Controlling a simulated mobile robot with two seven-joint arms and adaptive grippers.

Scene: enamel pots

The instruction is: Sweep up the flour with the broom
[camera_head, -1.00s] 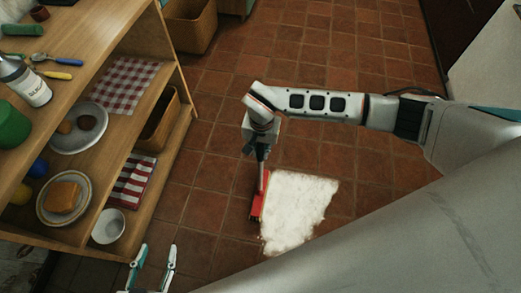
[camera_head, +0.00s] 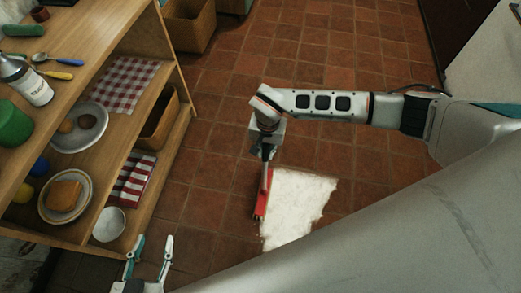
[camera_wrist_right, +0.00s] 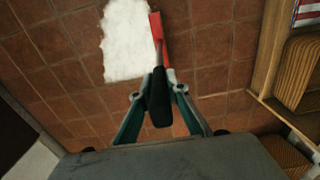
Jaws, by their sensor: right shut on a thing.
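The flour (camera_head: 297,207) is a white patch on the red tile floor, and it also shows in the right wrist view (camera_wrist_right: 126,42). The broom has a red head (camera_head: 262,196) at the left edge of the flour. In the right wrist view its red head (camera_wrist_right: 157,28) and dark handle (camera_wrist_right: 159,98) show. My right gripper (camera_head: 267,152) is shut on the broom's handle; its fingers also show in the wrist view (camera_wrist_right: 158,92). My left gripper (camera_head: 152,248) is open and empty, low in the head view near the shelf.
A wooden shelf (camera_head: 150,75) stands at the left with plates, a bowl (camera_head: 109,224), a bottle (camera_head: 30,84), cloths and a spoon. A wicker box (camera_head: 188,24) stands behind it. The tiles around the flour are clear.

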